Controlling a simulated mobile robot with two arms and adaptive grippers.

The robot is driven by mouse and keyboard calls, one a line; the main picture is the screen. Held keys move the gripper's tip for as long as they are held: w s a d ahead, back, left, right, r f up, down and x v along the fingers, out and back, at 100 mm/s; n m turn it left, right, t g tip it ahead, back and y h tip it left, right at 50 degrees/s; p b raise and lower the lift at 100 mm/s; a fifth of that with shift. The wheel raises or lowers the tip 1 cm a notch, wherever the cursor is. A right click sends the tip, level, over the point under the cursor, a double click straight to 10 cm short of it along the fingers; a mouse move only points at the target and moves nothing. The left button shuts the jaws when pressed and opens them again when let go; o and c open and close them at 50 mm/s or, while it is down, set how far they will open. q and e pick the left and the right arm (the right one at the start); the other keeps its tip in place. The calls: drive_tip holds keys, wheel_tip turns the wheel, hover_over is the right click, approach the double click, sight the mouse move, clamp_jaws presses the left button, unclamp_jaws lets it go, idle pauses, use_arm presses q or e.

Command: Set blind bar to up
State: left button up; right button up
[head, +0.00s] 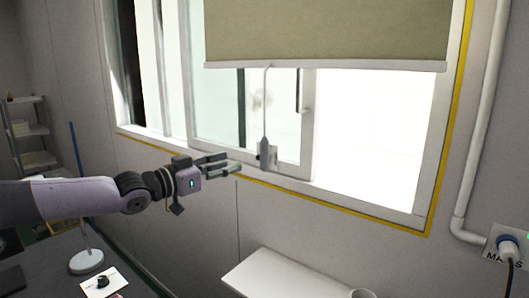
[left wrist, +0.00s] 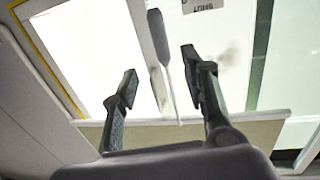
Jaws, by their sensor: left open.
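The beige roller blind (head: 330,30) hangs partway down the window, with its pale blind bar (head: 325,65) along the lower edge. A thin cord (head: 265,105) drops from the bar to a grey pull (head: 267,155). My left gripper (head: 238,168) is open and empty, below the bar and just left of the pull. In the left wrist view the picture is turned over, and the blind (left wrist: 240,137) lies low behind the open gripper (left wrist: 160,64). A grey rod-like shape (left wrist: 158,38) shows between the fingertips; I see no contact. My right gripper is out of view.
The window frame (head: 432,135) is edged with yellow tape. A white shelf (head: 285,275) stands below the sill. A desk with a small stand (head: 87,260) is at lower left. A pipe (head: 478,130) and socket are at the right.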

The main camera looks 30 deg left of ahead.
sight(261, 153)
use_arm(q)
drive_tip(key=p+x, duration=0.6)
drive_tip(key=x, duration=0.6)
drive_tip(key=shift+w+r, duration=0.15)
drive_tip(key=shift+w, duration=0.2)
drive_tip(key=shift+w+d, duration=0.1)
drive_tip(key=shift+w, duration=0.3)
drive_tip(key=shift+c, duration=0.5)
clamp_jaws()
